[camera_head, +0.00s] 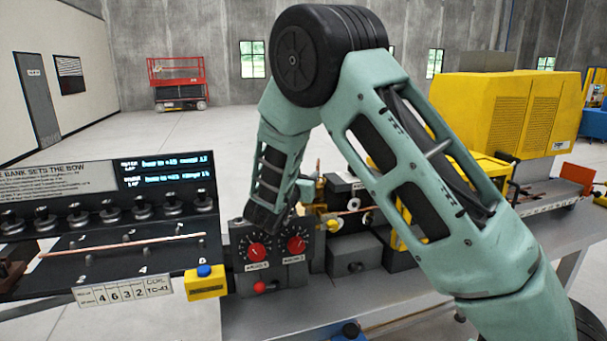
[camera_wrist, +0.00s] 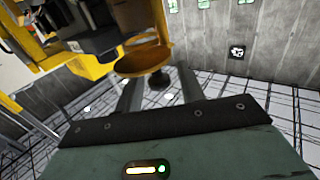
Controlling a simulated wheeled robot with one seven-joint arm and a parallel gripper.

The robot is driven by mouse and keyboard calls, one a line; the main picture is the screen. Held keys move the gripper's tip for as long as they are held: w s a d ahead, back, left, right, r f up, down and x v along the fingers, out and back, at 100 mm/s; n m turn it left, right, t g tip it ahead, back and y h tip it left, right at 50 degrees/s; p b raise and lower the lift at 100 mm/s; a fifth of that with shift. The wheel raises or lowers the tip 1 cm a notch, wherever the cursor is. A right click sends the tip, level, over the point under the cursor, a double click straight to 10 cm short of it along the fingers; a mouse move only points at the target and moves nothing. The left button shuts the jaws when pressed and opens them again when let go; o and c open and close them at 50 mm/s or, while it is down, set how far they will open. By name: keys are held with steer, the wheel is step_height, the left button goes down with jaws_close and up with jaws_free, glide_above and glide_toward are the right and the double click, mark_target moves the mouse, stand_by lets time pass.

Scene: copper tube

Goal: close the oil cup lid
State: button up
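An orange-yellow round cup-like part (camera_wrist: 143,60), which looks like the oil cup, shows just beyond my fingers in the wrist view. Its rim faces the camera and its inside looks brown. I cannot tell which part is the lid or how it stands. My gripper (camera_wrist: 159,76) has its two grey fingers apart, with a small dark knob-like piece (camera_wrist: 160,80) showing in the gap. I cannot tell whether the fingers touch the cup.
A black panel box with two red knobs (camera_head: 296,245) stands below my wrist. A copper tube (camera_head: 123,244) lies on the black rack at left. A yellow machine housing (camera_head: 508,108) stands at right. The grey bench (camera_head: 262,322) has bare room at its front edge.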

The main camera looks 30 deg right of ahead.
jaws_close()
